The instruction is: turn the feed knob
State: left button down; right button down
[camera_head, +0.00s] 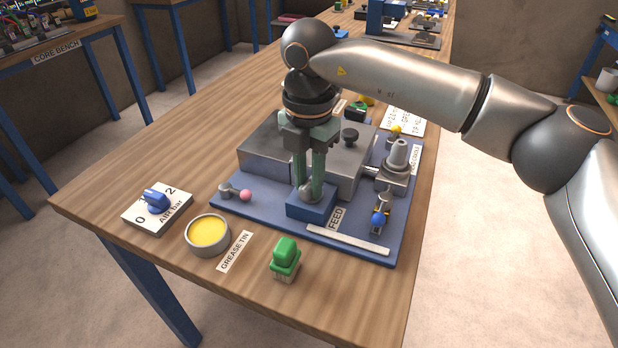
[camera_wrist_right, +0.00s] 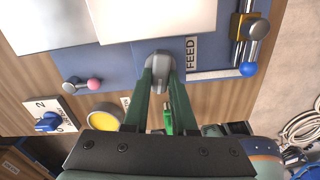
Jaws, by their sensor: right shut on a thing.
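The feed knob (camera_head: 310,191) is a grey knob on a small blue block (camera_head: 311,207) at the front of the machine's blue base plate. A FEED label (camera_head: 336,218) lies beside it. My right gripper (camera_head: 310,187) comes down from above, with its green fingers shut on the knob. In the right wrist view the rounded grey knob (camera_wrist_right: 159,62) shows between the fingertips of the gripper (camera_wrist_right: 160,82). The fingers hide part of the knob's sides. My left gripper is not in view.
Grey metal housings (camera_head: 268,147) stand just behind the knob. A lever with a pink ball (camera_head: 245,195) is to the left, and a blue-ended valve (camera_head: 378,219) to the right. A grease tin (camera_head: 208,234), a green-handled brush (camera_head: 285,255) and an air dial (camera_head: 157,205) stand in front.

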aim_at(309, 183)
jog(key=shift+r, duration=0.1)
jog(key=c, duration=0.7)
grip_release()
notch_tip(309, 183, up, 12)
jog(key=shift+r+p, duration=0.2)
jog(key=shift+p, duration=0.55)
